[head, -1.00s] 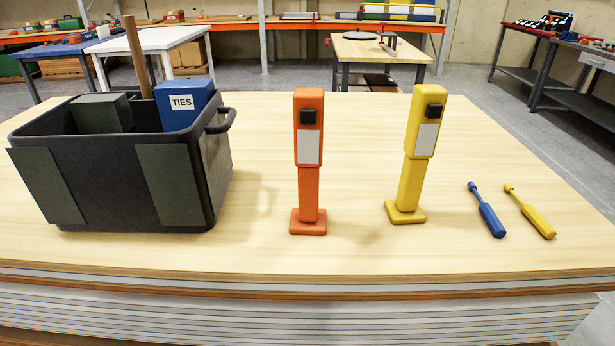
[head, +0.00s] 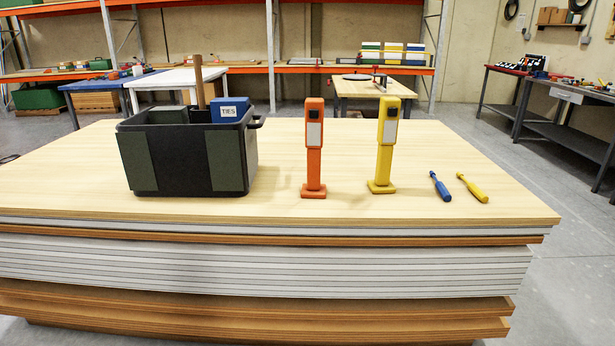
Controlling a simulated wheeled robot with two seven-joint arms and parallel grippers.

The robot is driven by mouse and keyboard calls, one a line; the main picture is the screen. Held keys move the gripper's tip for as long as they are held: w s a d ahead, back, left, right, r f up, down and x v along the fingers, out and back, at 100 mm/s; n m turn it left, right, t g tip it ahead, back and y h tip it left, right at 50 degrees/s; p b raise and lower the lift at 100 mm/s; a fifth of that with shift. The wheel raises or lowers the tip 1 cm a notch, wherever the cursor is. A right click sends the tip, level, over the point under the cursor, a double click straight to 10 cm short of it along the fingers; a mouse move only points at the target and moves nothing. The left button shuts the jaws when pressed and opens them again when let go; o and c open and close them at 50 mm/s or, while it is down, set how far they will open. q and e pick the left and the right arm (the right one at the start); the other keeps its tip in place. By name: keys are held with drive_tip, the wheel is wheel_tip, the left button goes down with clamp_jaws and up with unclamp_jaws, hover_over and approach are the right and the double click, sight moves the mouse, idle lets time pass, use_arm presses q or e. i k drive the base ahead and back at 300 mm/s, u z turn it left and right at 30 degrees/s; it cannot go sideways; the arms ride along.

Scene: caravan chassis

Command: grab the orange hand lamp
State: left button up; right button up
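The orange hand lamp (head: 314,150) stands upright on its square foot on the pale wooden top of a stack of boards (head: 290,207). It is near the front edge, at the middle of the head view. It has a black square near its top and a light panel below that. A yellow hand lamp (head: 385,147) of the same shape stands upright a short way to its right. Neither of my grippers shows in the head view.
A black crate (head: 185,165) holding a dark box, a blue box labelled TIES (head: 229,109) and a wooden handle stands left. A blue screwdriver (head: 440,186) and a yellow one (head: 472,187) lie right. The front strip of the top is clear. Tables and shelves stand behind.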

sight(313, 128)
drive_tip(key=u, duration=0.6)
drive_tip(key=i, duration=0.85)
drive_tip(key=u, duration=0.35)
